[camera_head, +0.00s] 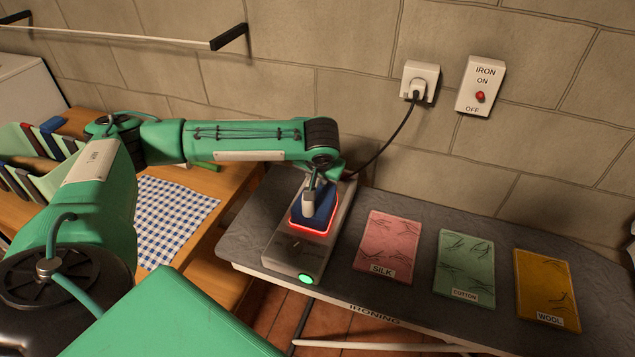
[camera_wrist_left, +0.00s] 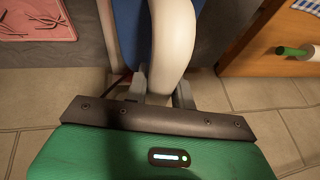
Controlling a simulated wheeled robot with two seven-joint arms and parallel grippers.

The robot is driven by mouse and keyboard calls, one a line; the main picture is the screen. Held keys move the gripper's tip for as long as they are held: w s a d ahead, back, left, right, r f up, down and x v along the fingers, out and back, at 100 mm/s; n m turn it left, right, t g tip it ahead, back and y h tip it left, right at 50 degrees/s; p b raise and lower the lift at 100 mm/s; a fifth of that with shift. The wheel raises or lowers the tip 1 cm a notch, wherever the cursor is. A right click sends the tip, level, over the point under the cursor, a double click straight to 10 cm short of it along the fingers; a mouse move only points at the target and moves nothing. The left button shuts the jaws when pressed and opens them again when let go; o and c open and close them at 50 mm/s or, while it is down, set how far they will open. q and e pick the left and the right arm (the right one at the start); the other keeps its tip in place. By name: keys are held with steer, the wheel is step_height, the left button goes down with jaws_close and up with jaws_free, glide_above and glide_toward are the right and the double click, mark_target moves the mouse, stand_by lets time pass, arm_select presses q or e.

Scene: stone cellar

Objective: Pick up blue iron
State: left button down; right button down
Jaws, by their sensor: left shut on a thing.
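The blue iron (camera_head: 322,210) sits on a grey base (camera_head: 291,255) at the left end of the ironing board, with a red glowing edge around its sole. A round green light shows on the front of the base. My left arm reaches over from the left, and my left gripper (camera_head: 318,182) is at the iron from above, partly hidden by its own wrist. In the left wrist view the iron's pale handle (camera_wrist_left: 172,45) rises between my left gripper's fingers (camera_wrist_left: 160,92), which are shut on it. The iron's blue body (camera_wrist_left: 129,38) shows beside the handle. My right gripper is not in view.
Pink silk (camera_head: 388,243), green cotton (camera_head: 464,270) and yellow wool (camera_head: 545,287) cloths lie on the grey ironing board (camera_head: 335,287). A cord runs behind the iron to a wall plug (camera_head: 419,88). A red-lit iron switch (camera_head: 480,92) and an overhead rail (camera_head: 130,35) are on the wall.

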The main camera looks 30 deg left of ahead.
arm_select(q)
steer(key=shift+w+r, duration=0.15)
steer(key=shift+r, duration=0.05)
steer(key=shift+r+b, duration=0.35)
steer(key=shift+r, duration=0.05)
step_height(320, 180, up, 24)
steer(key=p, duration=0.3)
steer(key=shift+r, duration=0.25)
